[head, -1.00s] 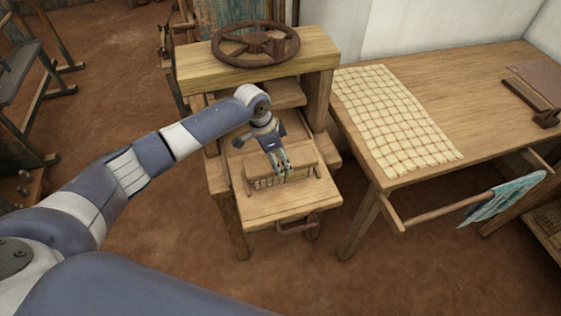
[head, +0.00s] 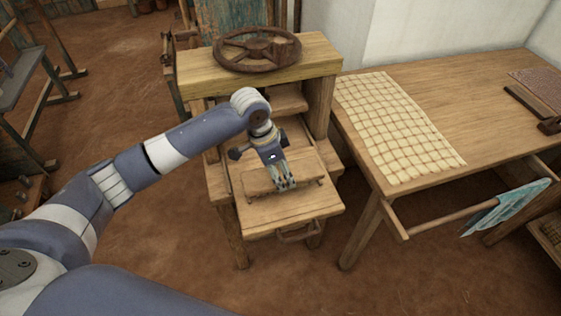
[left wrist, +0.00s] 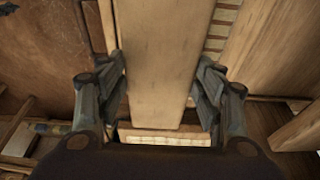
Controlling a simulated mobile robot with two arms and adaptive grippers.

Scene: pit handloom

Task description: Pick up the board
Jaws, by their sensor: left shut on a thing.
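The board (head: 308,168) is a plain flat piece of light wood above the sliding wooden bed of the press. My left gripper (head: 284,186) reaches down over its middle, with its fingers shut on it. In the left wrist view the board (left wrist: 165,45) runs lengthwise between the two fingers of my left gripper (left wrist: 162,78), one against each long side. Pale strips beside and below the board show there; most of what lies under it is hidden. My right gripper is not in view.
The wooden press bed (head: 270,218) has a handle (head: 297,232) at its front. A rusty handwheel (head: 258,48) tops the press frame. To the right stands a table (head: 465,110) with a gridded sheet (head: 398,125). A blue cloth (head: 507,205) hangs on its front rail.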

